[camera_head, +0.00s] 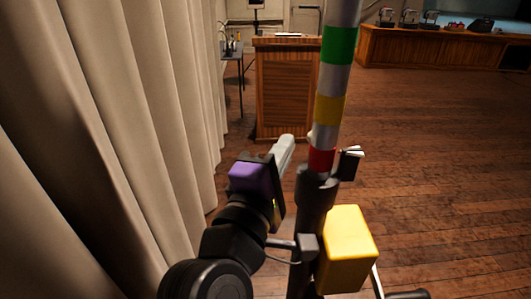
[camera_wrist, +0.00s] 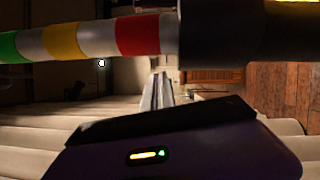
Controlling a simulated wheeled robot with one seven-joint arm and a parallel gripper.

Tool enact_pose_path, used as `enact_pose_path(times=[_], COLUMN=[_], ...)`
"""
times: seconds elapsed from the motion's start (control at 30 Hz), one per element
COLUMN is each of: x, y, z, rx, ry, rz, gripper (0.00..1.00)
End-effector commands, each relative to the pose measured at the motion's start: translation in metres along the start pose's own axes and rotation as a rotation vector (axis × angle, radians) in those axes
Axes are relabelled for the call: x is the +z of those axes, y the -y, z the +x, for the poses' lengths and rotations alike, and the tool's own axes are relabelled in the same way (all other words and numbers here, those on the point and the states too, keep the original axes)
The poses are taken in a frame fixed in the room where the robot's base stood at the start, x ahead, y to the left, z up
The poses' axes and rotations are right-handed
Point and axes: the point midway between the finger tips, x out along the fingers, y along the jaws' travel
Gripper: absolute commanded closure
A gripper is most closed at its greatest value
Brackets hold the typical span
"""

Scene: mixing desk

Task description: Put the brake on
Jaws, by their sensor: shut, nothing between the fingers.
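My gripper (camera_head: 285,149) points away, just left of an upright pole (camera_head: 329,112) with green, yellow, red and white bands. Its fingers are shut and empty, and show end-on in the wrist view (camera_wrist: 158,92), where the pole (camera_wrist: 90,40) crosses above them. They look apart from the pole. The pole stands in a dark collar (camera_head: 316,187). A small dark piece with a pale edge (camera_head: 350,163) juts out right of the collar. A yellow box (camera_head: 346,248) is below it. I cannot tell which part is the brake, or how it is set.
A beige curtain (camera_head: 110,120) hangs close along the left. A wooden lectern-like cabinet (camera_head: 288,92) stands ahead, with a small dark table (camera_head: 236,55) beside it. A long wooden counter (camera_head: 440,50) is at the back right. The wooden floor (camera_head: 440,170) is clear on the right.

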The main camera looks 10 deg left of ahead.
Motion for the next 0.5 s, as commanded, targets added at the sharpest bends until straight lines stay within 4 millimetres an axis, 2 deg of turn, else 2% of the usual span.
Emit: enact_pose_path(times=[0.2,0.5], x=[0.016,0.018], y=[-0.001,0.0], z=[0.004,0.004], rx=[0.0,0.0], ry=[0.0,-0.001], rz=[0.0,0.0], gripper=[1.0,1.0])
